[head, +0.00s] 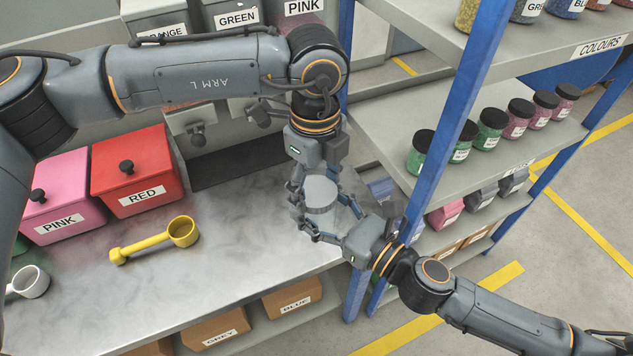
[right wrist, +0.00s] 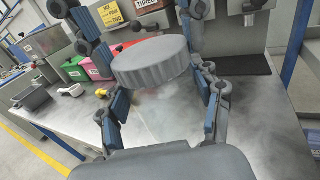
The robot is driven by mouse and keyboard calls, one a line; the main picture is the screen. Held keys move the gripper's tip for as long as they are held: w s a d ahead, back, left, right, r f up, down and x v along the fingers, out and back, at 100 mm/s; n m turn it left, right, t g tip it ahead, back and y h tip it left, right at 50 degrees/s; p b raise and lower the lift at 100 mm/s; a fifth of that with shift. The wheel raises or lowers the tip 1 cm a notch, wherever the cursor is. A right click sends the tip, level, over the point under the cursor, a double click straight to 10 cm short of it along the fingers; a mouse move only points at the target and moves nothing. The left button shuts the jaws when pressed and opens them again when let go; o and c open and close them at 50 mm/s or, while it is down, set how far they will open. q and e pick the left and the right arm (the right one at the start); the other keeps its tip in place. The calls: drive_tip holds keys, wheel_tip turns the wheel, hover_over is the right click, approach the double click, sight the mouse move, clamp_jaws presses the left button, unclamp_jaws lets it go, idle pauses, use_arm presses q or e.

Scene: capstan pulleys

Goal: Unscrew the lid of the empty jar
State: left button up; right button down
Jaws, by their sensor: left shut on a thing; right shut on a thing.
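The grey ribbed lid (head: 320,194) is above the near edge of the workbench. It also shows large in the right wrist view (right wrist: 152,62), slightly tilted there. My left gripper (head: 316,186) comes down from above and is shut around the lid. My right gripper (head: 328,222) comes in from the right and is shut on the clear jar (right wrist: 160,108) under the lid. The jar is see-through and hard to make out; I see no contents. Lid and jar are close together; I cannot tell whether the thread is still engaged.
The workbench (head: 240,265) holds a yellow scoop (head: 155,240), a red bin (head: 138,176) and a pink bin (head: 58,195). A blue-post shelf rack (head: 432,110) with several dark-lidded jars (head: 490,130) stands close on the right. The bench's middle is clear.

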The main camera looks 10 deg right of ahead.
use_arm(q)
drive_tip(key=shift+a+r, duration=0.1)
use_arm(e)
drive_tip(key=shift+d, duration=0.1)
use_arm(q)
drive_tip(key=shift+r, duration=0.75)
use_arm(e)
drive_tip(key=shift+w+f, duration=0.1)
drive_tip(key=shift+f, duration=0.05)
use_arm(q)
drive_tip(key=shift+r, duration=0.25)
